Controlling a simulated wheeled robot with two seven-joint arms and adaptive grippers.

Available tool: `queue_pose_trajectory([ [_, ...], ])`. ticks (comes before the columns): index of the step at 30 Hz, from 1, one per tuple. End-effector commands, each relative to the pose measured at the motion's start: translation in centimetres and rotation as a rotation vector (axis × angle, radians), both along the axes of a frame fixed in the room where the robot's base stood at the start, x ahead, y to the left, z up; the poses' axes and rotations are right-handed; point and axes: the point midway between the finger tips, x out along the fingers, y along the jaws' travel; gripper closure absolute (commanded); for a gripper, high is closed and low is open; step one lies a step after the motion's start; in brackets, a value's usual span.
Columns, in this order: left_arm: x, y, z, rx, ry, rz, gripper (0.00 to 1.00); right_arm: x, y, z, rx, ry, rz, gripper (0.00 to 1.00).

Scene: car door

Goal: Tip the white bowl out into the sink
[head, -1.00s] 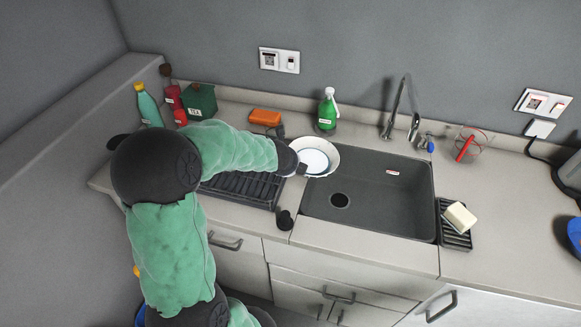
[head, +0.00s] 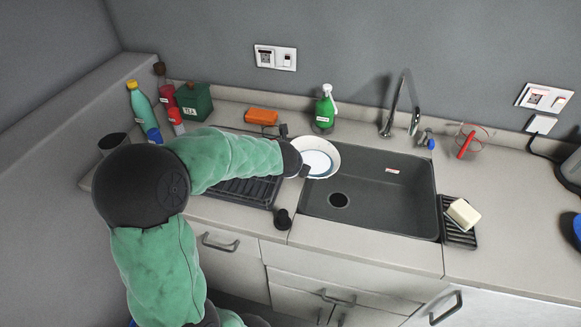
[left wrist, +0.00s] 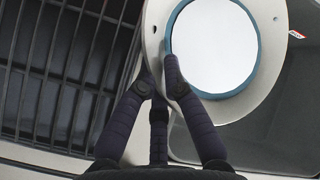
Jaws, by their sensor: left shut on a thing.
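The white bowl (head: 330,150) is tilted at the back left corner of the sink (head: 375,195), partly over the basin. A pale disc with a blue rim shows inside it; it also shows in the left wrist view (left wrist: 215,50). My left gripper (head: 300,168) is shut on the near left part of the bowl's rim. In the left wrist view its fingers (left wrist: 160,85) pinch the bowl's wall. My right gripper is not in view. The basin shows a drain and a small label, with nothing else visible in it.
A black dish rack (head: 245,190) lies left of the sink under my left arm. A soap block (head: 463,214) sits on a ridged tray at right. Counter further right has free room.

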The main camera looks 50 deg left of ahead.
Motion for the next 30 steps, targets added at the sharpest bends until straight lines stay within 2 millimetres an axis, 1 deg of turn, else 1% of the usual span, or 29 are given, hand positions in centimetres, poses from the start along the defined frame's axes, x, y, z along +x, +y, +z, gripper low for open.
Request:
queue_pose_trajectory([
  [3, 0.2, -0.2, 0.1, 0.017, 0.002, -0.001, 1.0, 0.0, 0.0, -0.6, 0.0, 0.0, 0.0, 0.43],
  [30, 0.7, -2.0, 0.6, 0.157, 0.043, -0.001, 1.0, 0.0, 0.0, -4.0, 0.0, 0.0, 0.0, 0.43],
])
